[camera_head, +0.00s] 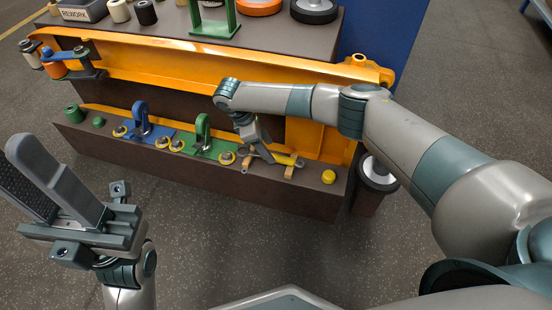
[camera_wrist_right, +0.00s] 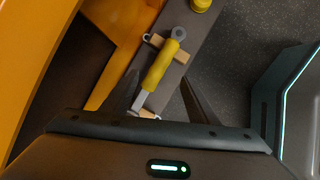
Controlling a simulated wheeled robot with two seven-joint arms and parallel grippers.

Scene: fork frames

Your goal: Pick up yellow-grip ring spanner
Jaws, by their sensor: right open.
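The yellow-grip ring spanner (camera_head: 287,160) lies on the brown lower shelf, toward its right end. In the right wrist view its yellow grip (camera_wrist_right: 161,66) runs diagonally, with a grey ring at the upper end and a grey shaft below. It rests across light wooden blocks (camera_wrist_right: 154,41). My right gripper (camera_head: 257,150) is open and points down at the spanner. In the right wrist view its dark fingers (camera_wrist_right: 158,98) stand on either side of the shaft. The shaft's lower end is partly hidden by the gripper. My left gripper (camera_head: 48,185) is open and empty, away from the shelf.
An orange beam (camera_head: 180,58) stands behind the shelf (camera_head: 220,182). A green bracket (camera_head: 203,132) and a blue bracket (camera_head: 141,117) with yellow rings are left of the spanner. A yellow knob (camera_head: 328,177) is to its right. Floor in front is clear.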

